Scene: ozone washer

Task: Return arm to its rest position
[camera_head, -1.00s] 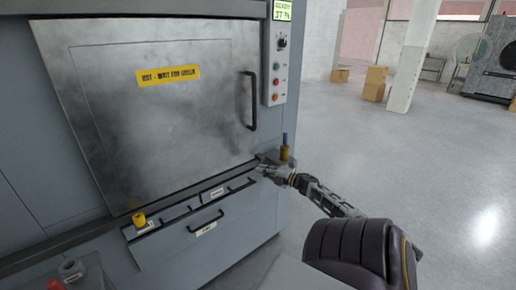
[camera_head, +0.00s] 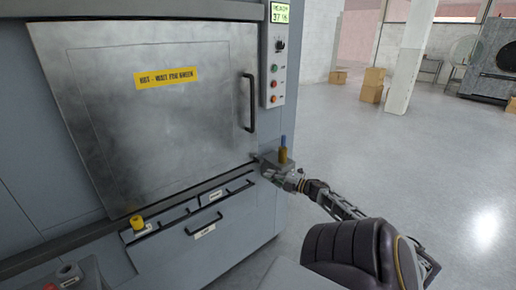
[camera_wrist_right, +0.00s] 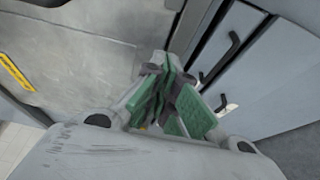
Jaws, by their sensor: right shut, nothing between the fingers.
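My right gripper (camera_head: 270,172) is at the lower right of the washer door in the head view, close to the front ledge and beside a brass-coloured post with a blue top (camera_head: 283,152). In the right wrist view its green-padded fingers (camera_wrist_right: 167,72) are together, with nothing held between them. My right arm (camera_head: 335,203) reaches in from the lower right. I cannot tell whether the gripper touches the ledge.
The grey washer door (camera_head: 150,110) is shut, with a black handle (camera_head: 249,103) and yellow label (camera_head: 167,77). Below are drawers with black handles (camera_head: 205,224) and a yellow knob (camera_head: 137,222). Open floor (camera_head: 420,170) lies right. Boxes (camera_head: 372,85) stand by a pillar (camera_head: 408,60).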

